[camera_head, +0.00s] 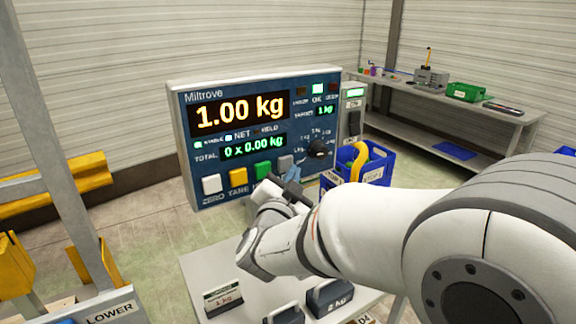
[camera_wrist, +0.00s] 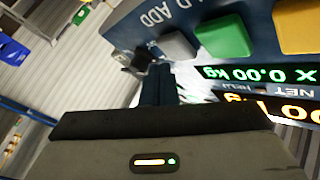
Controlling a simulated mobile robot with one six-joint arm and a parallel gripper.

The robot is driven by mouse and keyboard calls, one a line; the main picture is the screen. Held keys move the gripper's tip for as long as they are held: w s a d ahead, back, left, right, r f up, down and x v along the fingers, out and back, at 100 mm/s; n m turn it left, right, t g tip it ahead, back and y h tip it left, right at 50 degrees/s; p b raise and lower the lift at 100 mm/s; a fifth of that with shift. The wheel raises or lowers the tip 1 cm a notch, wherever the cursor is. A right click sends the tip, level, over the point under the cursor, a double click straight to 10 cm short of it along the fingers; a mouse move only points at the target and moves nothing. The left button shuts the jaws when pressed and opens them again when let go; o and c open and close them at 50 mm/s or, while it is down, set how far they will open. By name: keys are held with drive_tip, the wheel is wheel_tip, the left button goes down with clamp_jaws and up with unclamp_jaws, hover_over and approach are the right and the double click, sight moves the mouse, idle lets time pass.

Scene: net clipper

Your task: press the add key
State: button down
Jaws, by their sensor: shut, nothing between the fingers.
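The weighing panel (camera_head: 240,128) stands upright, with 1.00 kg on its large display (camera_head: 240,110) and 0 x 0.00 kg on its total line (camera_head: 253,147). The grey add key (camera_head: 285,162) is rightmost in the key row, beside the green key (camera_head: 263,169). In the wrist view the panel is upside down and the add key (camera_wrist: 177,45) shows beside the ADD lettering. My gripper (camera_head: 293,174) is shut and empty, in front of the panel's lower right. Its fingertips (camera_wrist: 160,70) appear just beside the add key; I cannot tell whether they touch.
The yellow key (camera_head: 238,177) and white key (camera_head: 212,184) are further left. A blue crate (camera_head: 372,165) stands right of the panel. Weights, including one marked 2 kg (camera_head: 329,297), are on the table below my arm. A grey bench (camera_head: 430,115) stands behind.

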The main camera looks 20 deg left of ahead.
drive_tip(key=shift+w+a, duration=0.1)
drive_tip(key=shift+w+a+b, duration=0.2)
drive_tip(key=shift+a+b, duration=0.05)
drive_tip(key=shift+b, duration=0.05)
drive_tip(key=shift+w+a, duration=0.25)
drive_tip(key=shift+a, duration=0.05)
idle(1.0)
drive_tip(key=shift+s+d+b, duration=0.1)
drive_tip(key=shift+d+b, duration=0.05)
drive_tip(key=shift+b, duration=0.15)
drive_tip(key=shift+s+d+b, duration=0.3)
drive_tip(key=shift+s+d, duration=0.15)
drive_tip(key=shift+d, duration=0.05)
drive_tip(key=s+d+b, duration=0.1)
drive_tip(key=s+d, duration=0.2)
drive_tip(key=shift+s+d+b, duration=0.1)
drive_tip(key=shift+d+b, duration=0.25)
drive_tip(key=shift+d, duration=0.05)
idle(0.6)
